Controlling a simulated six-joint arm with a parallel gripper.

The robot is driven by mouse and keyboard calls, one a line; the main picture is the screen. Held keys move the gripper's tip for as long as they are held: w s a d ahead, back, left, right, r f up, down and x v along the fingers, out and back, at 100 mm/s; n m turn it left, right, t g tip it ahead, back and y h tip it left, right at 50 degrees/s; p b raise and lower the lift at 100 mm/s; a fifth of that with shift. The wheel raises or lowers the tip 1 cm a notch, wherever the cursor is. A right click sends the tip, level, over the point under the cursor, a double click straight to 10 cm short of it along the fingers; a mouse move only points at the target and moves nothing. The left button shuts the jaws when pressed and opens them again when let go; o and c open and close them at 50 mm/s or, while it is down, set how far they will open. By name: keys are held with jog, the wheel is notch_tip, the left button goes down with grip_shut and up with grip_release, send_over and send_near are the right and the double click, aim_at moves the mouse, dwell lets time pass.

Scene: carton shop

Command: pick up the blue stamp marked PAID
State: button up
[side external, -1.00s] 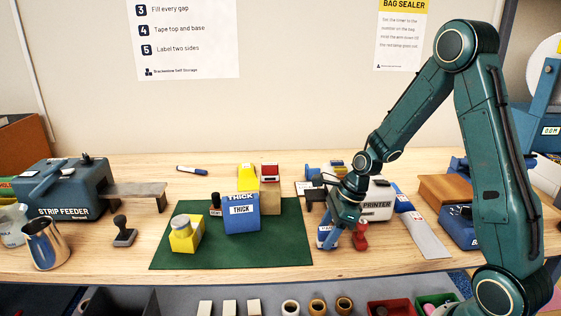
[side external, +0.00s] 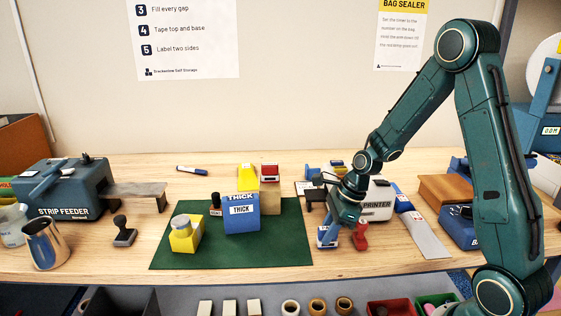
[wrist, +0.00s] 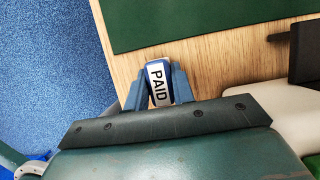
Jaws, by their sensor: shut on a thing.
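The blue stamp (wrist: 157,82) shows in the wrist view with its white PAID label facing the camera. My gripper (wrist: 157,90) has a blue finger on each side of it and is shut on it. In the side external view my gripper (side external: 343,232) points down at the table, and the blue stamp (side external: 326,236) shows as a blue and white shape at its fingers. I cannot tell there whether the stamp's base touches the table.
A red stamp (side external: 360,236) stands right beside my gripper. The printer (side external: 376,207) is just behind. The green mat (side external: 285,240) lies to the left, with the blue THICK block (side external: 241,214) and a yellow block (side external: 185,234). The table's front edge is close.

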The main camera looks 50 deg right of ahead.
notch_tip(320, 180, up, 20)
dwell(0.7)
jog(key=shift+d, duration=0.1)
dwell(0.4)
